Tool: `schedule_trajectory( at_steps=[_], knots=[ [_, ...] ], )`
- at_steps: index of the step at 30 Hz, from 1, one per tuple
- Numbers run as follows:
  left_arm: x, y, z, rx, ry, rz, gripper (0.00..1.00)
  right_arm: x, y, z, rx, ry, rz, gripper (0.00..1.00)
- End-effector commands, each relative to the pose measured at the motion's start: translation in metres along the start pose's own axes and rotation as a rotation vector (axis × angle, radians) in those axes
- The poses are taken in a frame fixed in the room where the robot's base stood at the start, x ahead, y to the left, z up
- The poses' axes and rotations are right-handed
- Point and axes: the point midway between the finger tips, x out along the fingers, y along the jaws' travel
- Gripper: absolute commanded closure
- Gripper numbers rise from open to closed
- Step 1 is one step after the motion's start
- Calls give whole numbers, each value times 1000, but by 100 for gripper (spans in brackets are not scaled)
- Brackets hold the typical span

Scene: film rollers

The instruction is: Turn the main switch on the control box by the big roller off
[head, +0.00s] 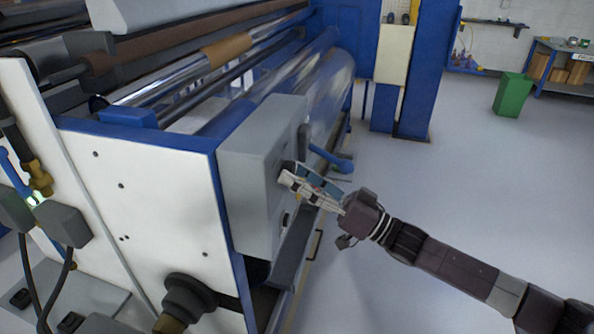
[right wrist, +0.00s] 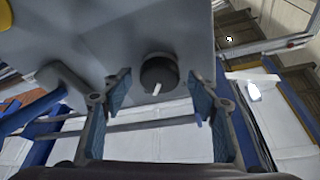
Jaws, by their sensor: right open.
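The grey control box (head: 252,165) is fixed to the end of the machine, beside the big clear roller (head: 325,95). My right gripper (head: 290,180) is at the box's right-hand face in the head view, and the switch is hidden behind it there. In the right wrist view the box face (right wrist: 90,45) fills the upper part. The main switch, a round black knob (right wrist: 158,72) with a white pointer mark, sits between the open fingers of my right gripper (right wrist: 158,95). The fingers stand on both sides of the knob, apart from it. My left gripper is not in view.
The white machine side panel (head: 150,190) with blue edges stands left of the box. A blue lever (head: 335,160) sticks out just beyond my gripper. Open grey floor (head: 450,190) lies to the right, with a green bin (head: 512,95) far back.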

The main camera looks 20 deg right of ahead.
Motion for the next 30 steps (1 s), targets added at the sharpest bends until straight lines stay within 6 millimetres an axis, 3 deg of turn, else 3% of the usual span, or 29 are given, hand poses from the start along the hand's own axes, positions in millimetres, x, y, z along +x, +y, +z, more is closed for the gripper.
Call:
schedule_trajectory(
  at_steps=[9,21,30],
  knots=[
    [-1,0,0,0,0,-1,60,3,0,1,0,-1,1,46],
    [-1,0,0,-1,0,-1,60,3,0,1,0,-1,1,88],
    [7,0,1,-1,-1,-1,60,2,2,2,-43,-1,-16,88]
  ],
)
